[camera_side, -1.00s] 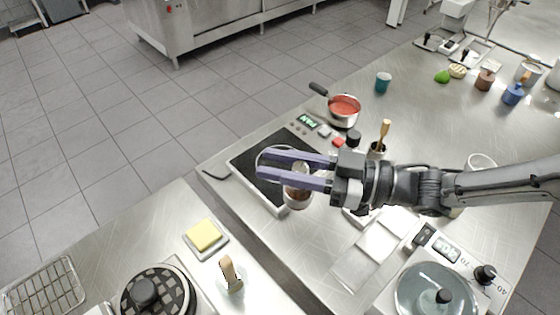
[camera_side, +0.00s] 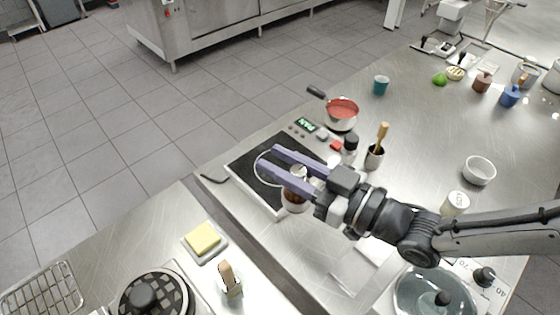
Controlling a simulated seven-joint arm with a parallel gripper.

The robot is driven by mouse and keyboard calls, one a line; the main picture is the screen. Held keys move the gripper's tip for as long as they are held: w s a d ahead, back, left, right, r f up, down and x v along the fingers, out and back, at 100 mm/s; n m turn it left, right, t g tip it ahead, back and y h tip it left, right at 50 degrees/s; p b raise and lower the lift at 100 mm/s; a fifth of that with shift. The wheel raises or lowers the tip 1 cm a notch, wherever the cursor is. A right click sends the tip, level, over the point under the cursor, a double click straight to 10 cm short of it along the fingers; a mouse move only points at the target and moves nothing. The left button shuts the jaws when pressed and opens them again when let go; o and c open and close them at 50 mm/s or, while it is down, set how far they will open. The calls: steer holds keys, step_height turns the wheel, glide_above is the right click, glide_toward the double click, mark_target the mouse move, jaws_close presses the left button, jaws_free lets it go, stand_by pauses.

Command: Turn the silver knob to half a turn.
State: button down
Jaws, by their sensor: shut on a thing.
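The silver knob (camera_side: 299,171) shows as a small shiny round top between my gripper's two purple fingers. Below it is a clear vessel with brown contents (camera_side: 294,199), partly covered by the near finger. My gripper (camera_side: 268,159) is shut on the knob, with its long fingers on either side and their tips reaching past it to the upper left. Any mark showing how far the knob is turned is too small to see.
A saucepan of red sauce (camera_side: 342,108), a black-capped jar (camera_side: 350,150) and a utensil pot (camera_side: 374,158) stand behind.

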mark_target(306, 176)
stand_by(0.3)
steer(key=c, duration=0.6)
jaws_free()
steer(key=shift+v, duration=3.75)
